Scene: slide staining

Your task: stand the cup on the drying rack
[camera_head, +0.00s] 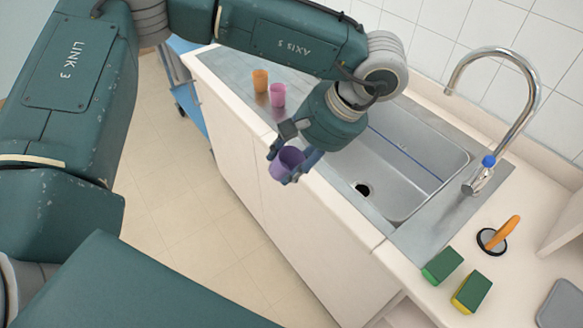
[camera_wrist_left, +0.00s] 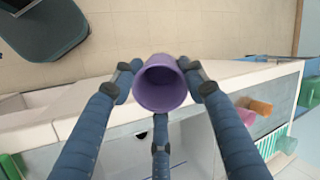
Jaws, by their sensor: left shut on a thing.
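A purple cup (camera_head: 287,161) is held by my left gripper (camera_head: 294,163) in front of the counter's edge, beside the sink. In the left wrist view the fingers are shut around the purple cup (camera_wrist_left: 161,84), one on each side and one below. An orange cup (camera_head: 260,80) and a pink cup (camera_head: 278,95) stand on the steel drainboard (camera_head: 238,72) left of the sink. My right gripper is not in view.
The steel sink (camera_head: 405,165) lies behind the gripper, with a curved tap (camera_head: 530,90) at its right. The drainboard has free room around the two cups.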

